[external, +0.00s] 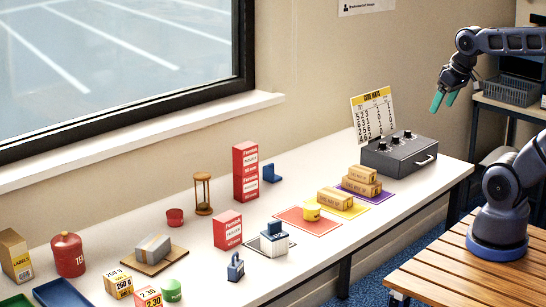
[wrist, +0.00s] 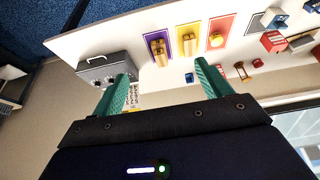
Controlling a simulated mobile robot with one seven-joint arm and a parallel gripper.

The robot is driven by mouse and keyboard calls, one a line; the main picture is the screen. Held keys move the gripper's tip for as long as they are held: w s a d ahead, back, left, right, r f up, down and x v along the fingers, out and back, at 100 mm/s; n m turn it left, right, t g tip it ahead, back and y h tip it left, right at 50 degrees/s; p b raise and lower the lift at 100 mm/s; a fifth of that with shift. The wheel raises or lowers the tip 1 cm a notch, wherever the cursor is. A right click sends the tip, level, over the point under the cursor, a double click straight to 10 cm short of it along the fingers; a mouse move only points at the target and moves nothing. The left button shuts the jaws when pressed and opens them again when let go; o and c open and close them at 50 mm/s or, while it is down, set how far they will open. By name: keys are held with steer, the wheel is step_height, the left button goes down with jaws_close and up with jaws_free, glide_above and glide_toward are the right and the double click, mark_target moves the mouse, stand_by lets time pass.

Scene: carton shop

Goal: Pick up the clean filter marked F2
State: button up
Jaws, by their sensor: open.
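I cannot make out any filter marked F2 in either view; no F2 marking is readable. My gripper (external: 444,101) is open and empty, raised in the air at the upper right, above and to the right of the grey control box. In the wrist view its two green fingers (wrist: 162,70) stand wide apart with nothing between them.
Tan cartons lie on the yellow mat (external: 351,209) and purple mat (external: 381,191). A grey control box (external: 400,155) stands at the bench's right end, a code chart (external: 373,115) behind it. Red boxes (external: 245,170), an hourglass (external: 203,193) and a padlock (external: 236,268) stand further left.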

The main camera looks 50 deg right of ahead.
steer(key=shift+w, duration=0.1)
steer(key=w+a+n+g, duration=0.1)
steer(key=w+a+n, duration=0.3)
steer(key=w+a, duration=0.55)
steer(key=n+g, duration=0.4)
steer(key=n, duration=0.8)
glide_above(276, 222)
steer(key=f, duration=2)
steer(key=shift+d+f, duration=0.25)
steer(key=shift+f, duration=0.15)
steer(key=shift+a+f, duration=0.15)
steer(key=shift+f, duration=0.05)
step_height(276, 222, down, 5)
steer(key=shift+f, duration=0.2)
steer(key=shift+w+a+f, duration=0.1)
steer(key=shift+f, duration=1.2)
steer(key=shift+w+a+f, duration=0.1)
steer(key=shift+f, duration=1.2)
